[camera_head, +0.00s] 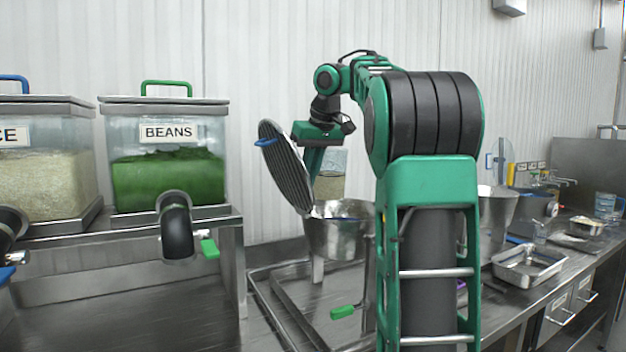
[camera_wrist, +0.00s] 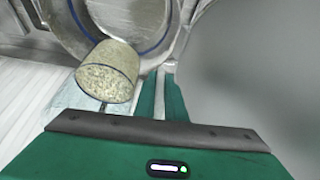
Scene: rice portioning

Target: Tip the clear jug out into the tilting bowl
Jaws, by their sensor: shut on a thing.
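The clear jug (camera_head: 331,186) is partly hidden behind my gripper (camera_head: 314,165) in the head view. It holds pale grain in its lower part and looks roughly upright, just above the tilting bowl's rim. The steel tilting bowl (camera_head: 335,238) stands below, with its round ribbed lid (camera_head: 284,165) raised at the left. In the wrist view, the grain in the jug (camera_wrist: 110,72) shows in front of the bowl (camera_wrist: 130,18) with its blue line. My gripper's green fingers (camera_wrist: 160,95) are shut on the jug; the exact contact is hard to see.
A beans dispenser (camera_head: 168,150) and a rice dispenser (camera_head: 45,165) stand on a steel stand at the left. A green-handled lever (camera_head: 345,312) sticks out below the bowl. A steel pan (camera_head: 528,265) lies on the right counter. A blurred grey surface fills the wrist view's right side.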

